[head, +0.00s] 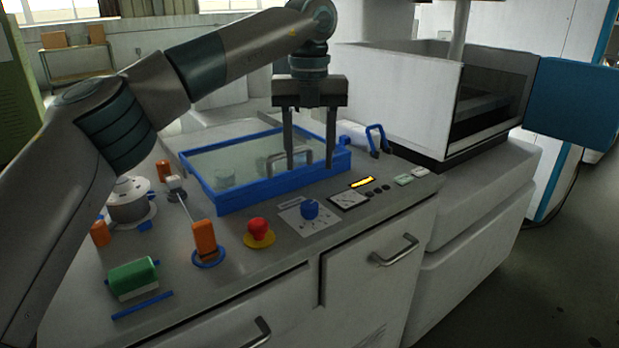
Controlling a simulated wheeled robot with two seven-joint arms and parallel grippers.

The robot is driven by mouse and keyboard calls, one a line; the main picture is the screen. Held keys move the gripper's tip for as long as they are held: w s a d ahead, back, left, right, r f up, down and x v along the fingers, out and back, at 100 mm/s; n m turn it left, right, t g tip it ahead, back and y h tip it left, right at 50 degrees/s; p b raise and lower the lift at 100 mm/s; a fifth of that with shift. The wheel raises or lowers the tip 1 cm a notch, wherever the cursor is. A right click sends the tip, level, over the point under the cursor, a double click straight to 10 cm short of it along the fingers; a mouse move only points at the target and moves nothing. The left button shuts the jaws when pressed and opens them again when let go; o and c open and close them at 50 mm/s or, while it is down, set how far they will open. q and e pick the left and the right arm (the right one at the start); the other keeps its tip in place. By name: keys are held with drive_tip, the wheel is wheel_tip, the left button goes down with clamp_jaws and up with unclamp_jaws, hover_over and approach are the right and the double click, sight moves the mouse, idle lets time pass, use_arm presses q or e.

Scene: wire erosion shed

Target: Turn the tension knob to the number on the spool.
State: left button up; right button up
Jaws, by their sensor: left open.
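The blue tension knob (310,209) sits on a pale dial plate with dark marks at the front of the grey worktop. Its setting is too small to read. A spool-like metal cylinder (129,202) stands at the left of the worktop; I cannot read any number on it. My left gripper (310,163) points down with its two fingers apart and empty. It is over the right part of the blue-framed glass lid, behind the knob and apart from it. My right gripper does not show.
A red stop button (258,231) on yellow is left of the knob, with an orange-handled lever (204,238) beyond. A gauge (348,199) is right of it. The blue-framed lid (235,204) with a handle lies behind. A green block (133,278) is front left.

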use_arm(q)
wheel_tip(320, 180, up, 7)
drive_tip(key=shift+r+p, duration=0.15)
drive_tip(key=shift+p, duration=0.15)
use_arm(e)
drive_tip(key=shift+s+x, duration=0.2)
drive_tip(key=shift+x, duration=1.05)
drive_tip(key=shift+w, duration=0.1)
